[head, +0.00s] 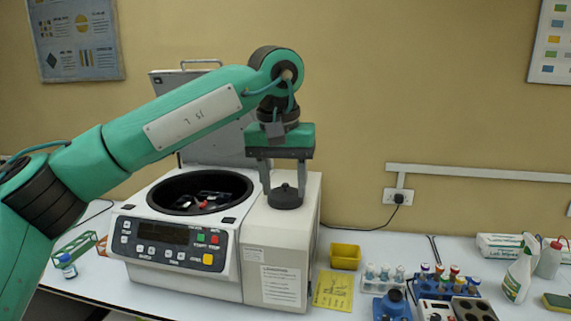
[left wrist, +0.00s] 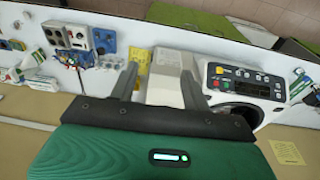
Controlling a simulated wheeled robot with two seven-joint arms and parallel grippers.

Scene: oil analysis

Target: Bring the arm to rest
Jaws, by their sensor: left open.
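My left gripper (head: 284,187) is open and points down over the right part of the white centrifuge (head: 270,240). A round black knobbed piece (head: 286,198) sits on that part, just below and between the fingertips in the head view. Whether the fingers touch it I cannot tell. In the left wrist view the open fingers (left wrist: 160,75) have nothing visible held between them, with the centrifuge's white body beyond. The centrifuge lid (head: 215,140) stands open behind my arm, and its dark bowl (head: 175,190) shows a small red item inside. My right gripper is not in view.
Right of the centrifuge are a yellow tray (head: 345,257), a yellow sheet (head: 333,290), a vial rack (head: 383,280), a blue device (head: 392,305) and spray bottles (head: 522,268).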

